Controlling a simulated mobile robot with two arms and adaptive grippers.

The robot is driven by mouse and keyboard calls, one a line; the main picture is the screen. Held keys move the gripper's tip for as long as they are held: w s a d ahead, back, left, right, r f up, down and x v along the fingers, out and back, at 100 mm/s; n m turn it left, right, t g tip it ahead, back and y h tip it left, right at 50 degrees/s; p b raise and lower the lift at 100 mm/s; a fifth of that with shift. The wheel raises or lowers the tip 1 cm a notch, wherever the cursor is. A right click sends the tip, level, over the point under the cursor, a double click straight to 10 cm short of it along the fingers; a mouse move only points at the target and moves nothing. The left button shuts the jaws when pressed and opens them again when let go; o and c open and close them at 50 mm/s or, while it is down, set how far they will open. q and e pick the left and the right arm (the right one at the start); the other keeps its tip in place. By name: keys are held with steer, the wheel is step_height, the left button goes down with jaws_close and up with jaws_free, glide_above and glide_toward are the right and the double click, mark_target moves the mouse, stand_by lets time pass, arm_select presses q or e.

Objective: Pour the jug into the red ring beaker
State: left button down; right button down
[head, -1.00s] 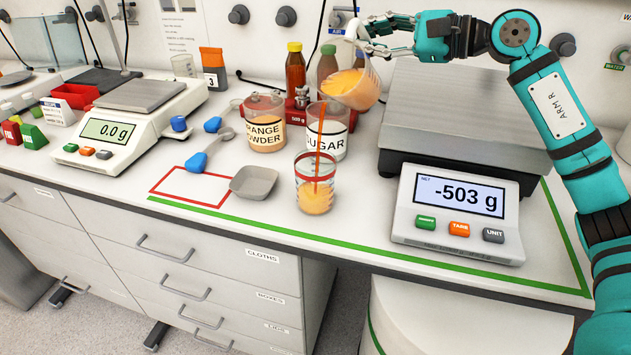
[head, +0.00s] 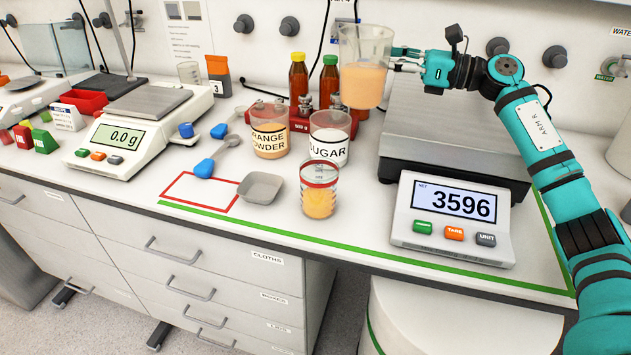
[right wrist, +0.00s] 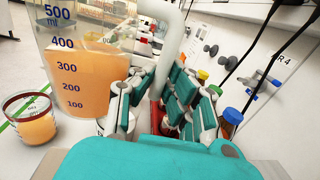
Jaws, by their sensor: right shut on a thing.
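The clear jug (head: 363,75) is upright and raised at the back of the bench, left of the large scale, with orange juice in it. In the right wrist view the jug (right wrist: 85,80) shows juice a little under its 400 mark. My right gripper (head: 404,58) is shut on the jug's handle side. The red ring beaker (head: 320,192) stands upright on the bench, in front of and below the jug, about half full of orange juice. It also shows in the right wrist view (right wrist: 30,120). No stream falls now. My left gripper is not in view.
The sugar jar (head: 330,138) and orange powder jar (head: 270,132) stand behind the beaker. A grey weighing dish (head: 260,188) lies to its left. The large scale (head: 452,218) at right reads 3596. Two capped bottles (head: 298,82) stand at the back.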

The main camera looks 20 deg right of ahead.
steer(key=shift+w+a+f+m+b, duration=0.1)
steer(key=shift+f+m+b, duration=0.05)
steer(key=shift+f, duration=0.35)
steer(key=shift+w+a+f+m+b, duration=0.1)
steer(key=shift+f+m+b, duration=0.05)
steer(key=shift+f, duration=0.35)
steer(key=shift+d+r, duration=0.1)
steer(key=shift+r, duration=0.1)
steer(key=w+d+r+p, duration=0.2)
steer(key=w+d+p, duration=0.1)
steer(key=shift+w+d+r, duration=0.15)
steer(key=shift+w+d, duration=0.1)
steer(key=shift+d, duration=0.15)
stand_by(2.2)
